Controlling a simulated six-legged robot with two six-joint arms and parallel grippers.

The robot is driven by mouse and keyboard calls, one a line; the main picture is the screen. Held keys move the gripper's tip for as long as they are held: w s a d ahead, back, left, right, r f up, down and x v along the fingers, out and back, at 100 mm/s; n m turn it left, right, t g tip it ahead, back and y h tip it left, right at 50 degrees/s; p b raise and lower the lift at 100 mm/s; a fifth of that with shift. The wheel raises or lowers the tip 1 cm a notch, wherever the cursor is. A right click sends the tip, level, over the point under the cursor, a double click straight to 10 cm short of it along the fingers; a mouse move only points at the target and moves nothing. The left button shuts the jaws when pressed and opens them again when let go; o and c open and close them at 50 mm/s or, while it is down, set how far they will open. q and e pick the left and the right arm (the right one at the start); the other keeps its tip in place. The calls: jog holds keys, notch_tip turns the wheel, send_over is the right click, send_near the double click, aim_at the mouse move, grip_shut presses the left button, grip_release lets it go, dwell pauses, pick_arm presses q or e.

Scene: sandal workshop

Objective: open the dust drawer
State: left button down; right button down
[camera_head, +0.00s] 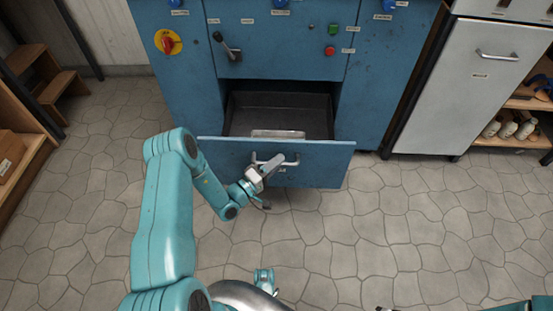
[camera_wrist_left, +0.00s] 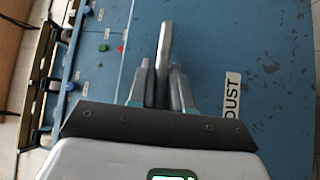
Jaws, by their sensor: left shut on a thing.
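The dust drawer (camera_head: 325,165) stands pulled out from the blue machine in the head view. Its dark inside shows behind the front panel, with a pale block-like thing (camera_head: 278,134) in it. My left gripper (camera_head: 272,165) is at the bar handle (camera_head: 290,162) on the drawer front and is shut on it. In the left wrist view the gripper's fingers (camera_wrist_left: 162,85) close around the metal handle bar (camera_wrist_left: 165,45), and the label DUST (camera_wrist_left: 231,97) shows beside them on the blue panel. My right gripper is not clearly in view.
The blue machine (camera_head: 385,80) carries a red switch (camera_head: 168,42), a lever (camera_head: 228,47) and green and red buttons. A grey cabinet (camera_head: 470,85) stands to the right, beside shelves with shoes (camera_head: 508,126). Wooden steps (camera_head: 40,75) are at the left. The stone floor (camera_head: 370,235) before the drawer is clear.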

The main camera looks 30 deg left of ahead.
pick_arm(q)
jog(key=shift+s+d, duration=0.1)
jog(key=shift+s, duration=0.15)
jog(key=c, duration=1.1)
grip_release()
jog(key=shift+c, duration=0.2)
jog(key=p+v, duration=0.3)
jog(key=v, duration=1.3)
jog(key=shift+s, duration=0.15)
